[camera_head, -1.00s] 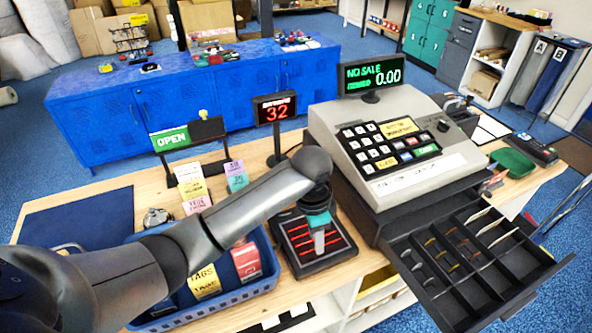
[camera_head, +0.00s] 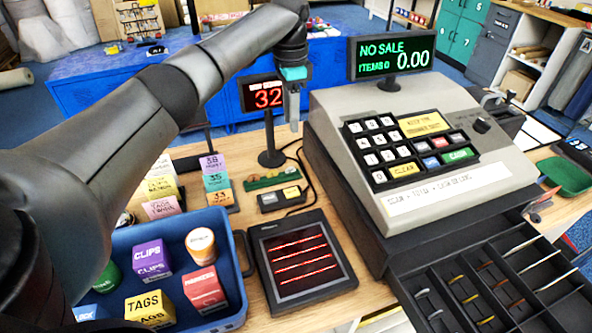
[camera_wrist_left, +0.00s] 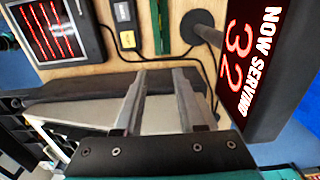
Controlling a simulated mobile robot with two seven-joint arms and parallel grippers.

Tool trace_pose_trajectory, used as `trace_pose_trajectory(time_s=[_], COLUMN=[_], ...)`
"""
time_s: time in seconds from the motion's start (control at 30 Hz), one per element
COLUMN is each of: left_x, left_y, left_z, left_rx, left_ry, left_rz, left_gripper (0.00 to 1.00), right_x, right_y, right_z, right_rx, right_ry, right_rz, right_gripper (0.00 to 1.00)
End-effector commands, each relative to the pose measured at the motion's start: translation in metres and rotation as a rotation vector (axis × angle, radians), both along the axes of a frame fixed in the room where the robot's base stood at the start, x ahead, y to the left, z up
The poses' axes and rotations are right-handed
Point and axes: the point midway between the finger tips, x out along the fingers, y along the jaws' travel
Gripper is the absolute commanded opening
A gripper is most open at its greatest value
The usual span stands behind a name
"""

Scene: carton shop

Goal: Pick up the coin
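I cannot make out a single coin clearly in either view. The open cash drawer (camera_head: 400,262) at the lower right has small gold and silver edges in its compartments, too small to tell what they are. My left gripper (camera_head: 293,122) points down in the air between the red number display and the register (camera_head: 400,150). In the left wrist view, its two fingers (camera_wrist_left: 159,75) are apart with nothing between them. The register also shows behind them there. My right gripper is not in view.
The number display (camera_head: 266,92) stands close beside my left gripper. A scanner with red lines (camera_head: 300,262) lies on the counter. A blue basket (camera_head: 238,300) of boxes is to its left. A small black device (camera_head: 283,197) lies behind the scanner.

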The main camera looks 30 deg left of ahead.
Motion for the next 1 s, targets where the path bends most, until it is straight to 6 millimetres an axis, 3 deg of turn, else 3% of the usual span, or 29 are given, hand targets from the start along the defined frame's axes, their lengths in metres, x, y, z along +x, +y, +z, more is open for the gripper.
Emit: trace_pose_trajectory(time_s=[0.2,0.4,0.67,1.0], left_x=[-0.001,0.000,0.001,0.004], left_y=[0.001,0.000,0.001,0.005], left_z=[-0.047,-0.082,-0.099,-0.141], left_rx=[0.001,0.000,0.001,0.000], left_ry=[0.006,0.004,0.003,0.004], left_rz=[0.001,0.000,0.000,0.000], left_gripper=[0.39,0.39,0.39,0.39], right_x=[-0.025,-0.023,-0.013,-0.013], right_y=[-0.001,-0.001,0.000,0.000], right_z=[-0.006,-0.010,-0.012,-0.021], right_rx=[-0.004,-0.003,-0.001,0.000], right_ry=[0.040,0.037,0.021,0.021], right_rz=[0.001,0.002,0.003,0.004], right_gripper=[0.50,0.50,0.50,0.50])
